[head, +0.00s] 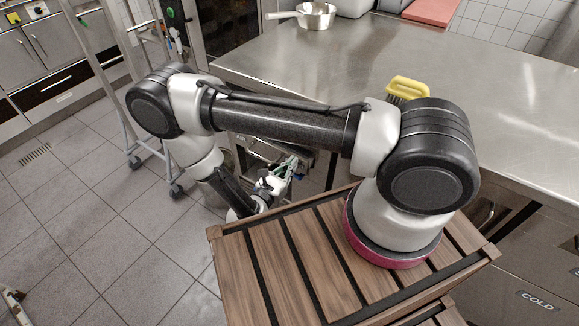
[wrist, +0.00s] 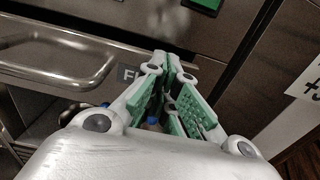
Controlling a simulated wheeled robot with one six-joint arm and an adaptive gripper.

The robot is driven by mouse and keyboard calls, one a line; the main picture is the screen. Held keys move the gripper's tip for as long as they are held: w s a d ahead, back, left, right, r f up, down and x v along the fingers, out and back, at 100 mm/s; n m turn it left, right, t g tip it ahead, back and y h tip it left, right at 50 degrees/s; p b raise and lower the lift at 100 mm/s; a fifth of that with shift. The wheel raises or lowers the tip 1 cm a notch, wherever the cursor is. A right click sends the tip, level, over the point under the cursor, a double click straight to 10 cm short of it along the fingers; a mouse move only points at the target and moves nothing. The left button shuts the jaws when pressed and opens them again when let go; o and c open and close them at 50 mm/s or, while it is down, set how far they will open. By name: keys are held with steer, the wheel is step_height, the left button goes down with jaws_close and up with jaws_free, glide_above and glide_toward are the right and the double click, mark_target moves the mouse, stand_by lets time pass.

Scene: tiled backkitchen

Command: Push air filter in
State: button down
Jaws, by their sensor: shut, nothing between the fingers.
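My gripper (wrist: 172,62) is shut and empty, its green-padded fingers meeting at the tips. In the head view my gripper (head: 290,165) is below the edge of the steel worktop, beyond the wooden slatted surface. A metal drawer-like part (wrist: 60,58) with a rounded recess lies left of the fingers in the wrist view. A white-lettered label (wrist: 128,73), partly covered by a finger, starts with "F". I cannot tell for sure which part is the air filter. Whether the fingertips touch the dark panel behind them is unclear.
The steel worktop (head: 480,85) holds a yellow-handled brush (head: 408,87) and a pan (head: 316,15). The wooden slatted surface (head: 290,265) is in front. A wheeled metal rack (head: 130,120) stands at left. The tiled floor (head: 100,200) is mostly clear. A green panel (wrist: 203,4) is above the fingers.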

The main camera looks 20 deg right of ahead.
steer(key=x, duration=0.2)
steer(key=shift+w+d, duration=0.15)
steer(key=shift+d, duration=0.1)
stand_by(0.4)
